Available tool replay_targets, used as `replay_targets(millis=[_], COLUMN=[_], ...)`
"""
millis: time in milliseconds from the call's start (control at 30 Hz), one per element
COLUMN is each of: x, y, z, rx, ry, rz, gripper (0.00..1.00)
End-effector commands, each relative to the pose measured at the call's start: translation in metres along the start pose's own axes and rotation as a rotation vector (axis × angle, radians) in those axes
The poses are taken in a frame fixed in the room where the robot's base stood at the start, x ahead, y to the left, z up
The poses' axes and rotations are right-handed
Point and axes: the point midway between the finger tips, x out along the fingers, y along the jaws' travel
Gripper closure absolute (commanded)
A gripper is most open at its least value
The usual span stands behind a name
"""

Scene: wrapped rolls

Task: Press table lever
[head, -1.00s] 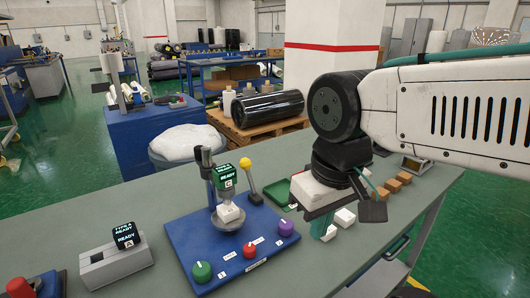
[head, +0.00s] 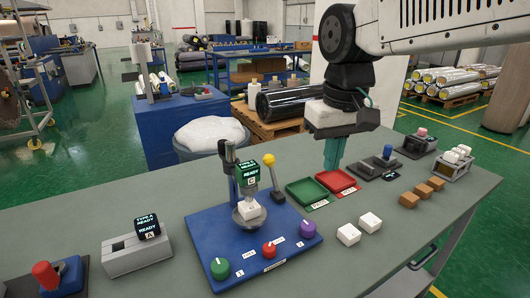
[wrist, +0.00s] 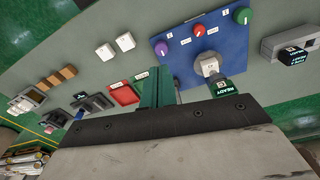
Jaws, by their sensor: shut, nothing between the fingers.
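A lever with a yellow ball knob (head: 268,160) stands tilted at the back right of a blue test station (head: 196,246) on the table. The station carries green, red and purple knobs and a small screen reading READY above a white block (head: 249,209) on a round dish. My gripper (head: 333,165) points down, to the right of the yellow knob and apart from it, above the red tray. Its teal fingers are together and empty. In the wrist view the fingers (wrist: 152,90) show beside the blue station (wrist: 180,45); the yellow knob cannot be made out there.
A green tray (head: 307,193) and a red tray (head: 337,180) lie right of the station. Two white blocks (head: 348,234), several brown blocks (head: 422,194) and small devices with a blue knob (head: 387,152) stand further right. A red-knobbed device (head: 45,275) is at the left.

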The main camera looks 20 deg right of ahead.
Motion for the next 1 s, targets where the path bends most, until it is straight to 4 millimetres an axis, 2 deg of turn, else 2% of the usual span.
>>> replay_targets(millis=[33,167,267,433,600,700,800,1000], x=[-0.004,-0.008,-0.005,0.015,0.048,0.067,0.081,0.093], y=[-0.001,-0.003,-0.006,-0.013,-0.021,-0.025,-0.028,-0.03], z=[-0.026,-0.088,-0.137,-0.217,-0.287,-0.317,-0.336,-0.351], rx=[-0.003,-0.01,-0.016,-0.025,-0.032,-0.036,-0.039,-0.041], ry=[-0.012,-0.03,-0.043,-0.067,-0.087,-0.095,-0.101,-0.105], rz=[0.002,0.009,0.014,0.022,0.03,0.034,0.037,0.04], gripper=[1.0,1.0,1.0,1.0,1.0,1.0,1.0,1.0])
